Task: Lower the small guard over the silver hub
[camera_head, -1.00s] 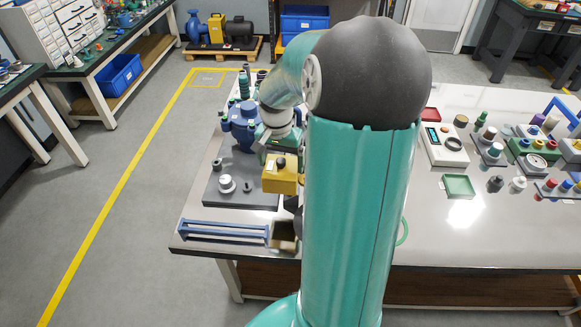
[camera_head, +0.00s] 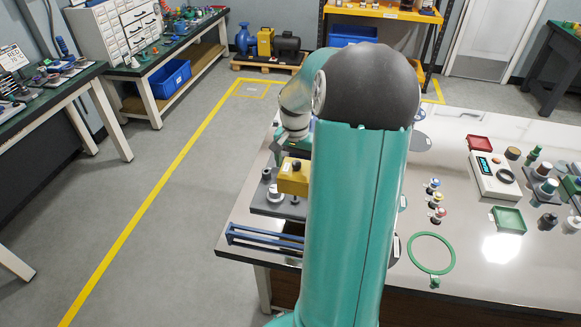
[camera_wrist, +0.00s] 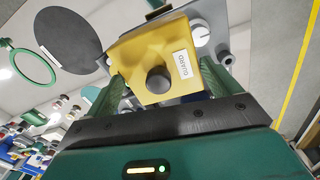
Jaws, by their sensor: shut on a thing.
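The small guard (camera_head: 291,181) is a yellow block with a dark knob on top. It also shows in the wrist view (camera_wrist: 135,52), with a white "GUARD" label. My gripper (camera_wrist: 165,85) is shut on the guard, with a green finger on either side. The silver hub (camera_head: 274,193) stands on a grey plate (camera_head: 262,207), just left of the guard in the head view. A pale round part, likely this hub, shows beside the guard in the wrist view (camera_wrist: 200,34). The guard appears above the plate; its underside and exact height are hidden.
A blue rail frame (camera_head: 262,238) lies at the bench's front left edge. A green ring (camera_head: 431,254), several small colored pegs (camera_head: 436,200) and a meter box (camera_head: 494,178) stand right of my arm. My arm hides much of the bench's middle.

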